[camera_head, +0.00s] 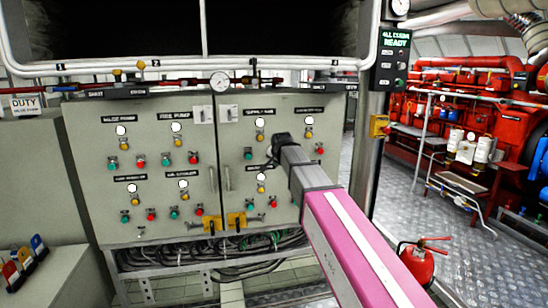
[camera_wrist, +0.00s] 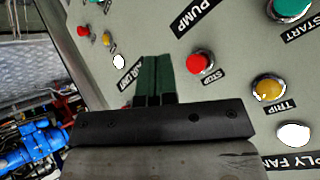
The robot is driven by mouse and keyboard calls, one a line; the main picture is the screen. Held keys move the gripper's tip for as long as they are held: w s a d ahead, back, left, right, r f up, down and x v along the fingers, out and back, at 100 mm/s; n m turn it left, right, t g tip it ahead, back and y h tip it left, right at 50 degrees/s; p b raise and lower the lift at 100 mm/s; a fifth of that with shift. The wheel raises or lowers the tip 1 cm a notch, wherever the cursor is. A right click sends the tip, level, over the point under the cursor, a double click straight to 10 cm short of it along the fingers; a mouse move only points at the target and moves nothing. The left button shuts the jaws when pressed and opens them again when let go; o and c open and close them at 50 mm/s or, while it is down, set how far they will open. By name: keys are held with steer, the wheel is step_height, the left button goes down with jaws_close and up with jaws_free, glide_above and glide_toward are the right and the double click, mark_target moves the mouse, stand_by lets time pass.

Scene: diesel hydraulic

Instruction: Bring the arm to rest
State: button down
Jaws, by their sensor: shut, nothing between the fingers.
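My arm reaches from the lower right of the head view toward the grey control cabinet (camera_head: 82,135), with its pink and grey links across the cabinet's right part. My gripper (camera_head: 272,160) is at the front of the right-hand door, small and dark there. In the wrist view my gripper (camera_wrist: 154,62) shows two dark green fingers side by side, shut and empty. They point at the panel face beside a red stop button (camera_wrist: 200,63) and a yellow trip button (camera_wrist: 270,88). Whether the fingertips touch the panel I cannot tell.
A gauge (camera_head: 220,81) and pipes run above the cabinet. A post with a control box (camera_head: 392,58) stands right of it. Red machinery (camera_head: 450,130) fills the right background. A red fire extinguisher (camera_head: 418,262) stands on the metal floor, close right of my arm. Open floor (camera_head: 460,240) lies beyond.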

steer(key=s+d+f+n+g+h, duration=0.1)
steer(key=s+d+f+g, duration=0.1)
steer(key=s+d+f, duration=0.65)
steer(key=s+d+f+n+g, duration=0.2)
steer(key=s+d+f, duration=0.3)
steer(key=f, duration=0.7)
steer(key=s+d+f+g, duration=0.1)
steer(key=s+d+f, duration=0.2)
steer(key=s, duration=0.3)
steer(key=s+d+f+n+g, duration=0.1)
steer(key=s+d+f+g, duration=0.1)
steer(key=s+f, duration=0.4)
steer(key=s+d+f+n+g, duration=0.1)
steer(key=s+d+f, duration=0.3)
steer(key=s+d, duration=0.1)
steer(key=shift+s+f+g+h, duration=0.15)
steer(key=shift+s+g+h, duration=0.15)
steer(key=shift+s, duration=0.3)
